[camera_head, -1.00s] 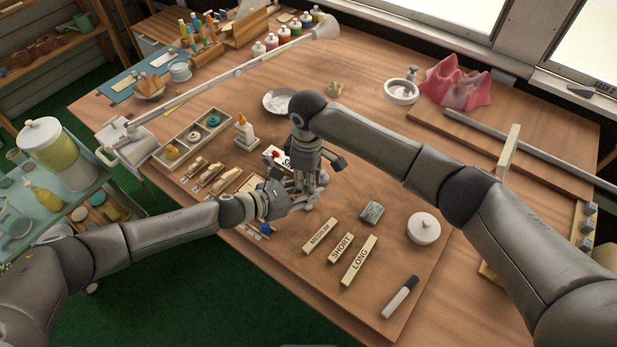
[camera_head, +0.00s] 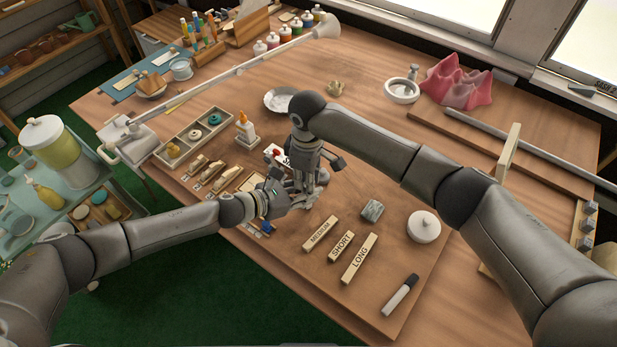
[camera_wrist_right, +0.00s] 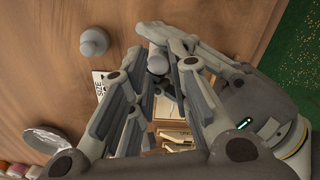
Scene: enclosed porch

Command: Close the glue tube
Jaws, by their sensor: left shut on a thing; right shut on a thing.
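My left gripper (camera_head: 294,200) and my right gripper (camera_head: 309,200) meet above the near left part of the wooden board, the left from the side and the right pointing down. Both are shut, and their fingers hide most of what they hold. In the right wrist view, a small grey rounded piece (camera_wrist_right: 158,64) shows between the fingers of my right gripper (camera_wrist_right: 157,76). The glue tube cannot be told apart there, nor which gripper holds tube or cap.
A SIZE card (camera_wrist_right: 99,88) lies close by. A compartment tray (camera_head: 194,137) is at left.

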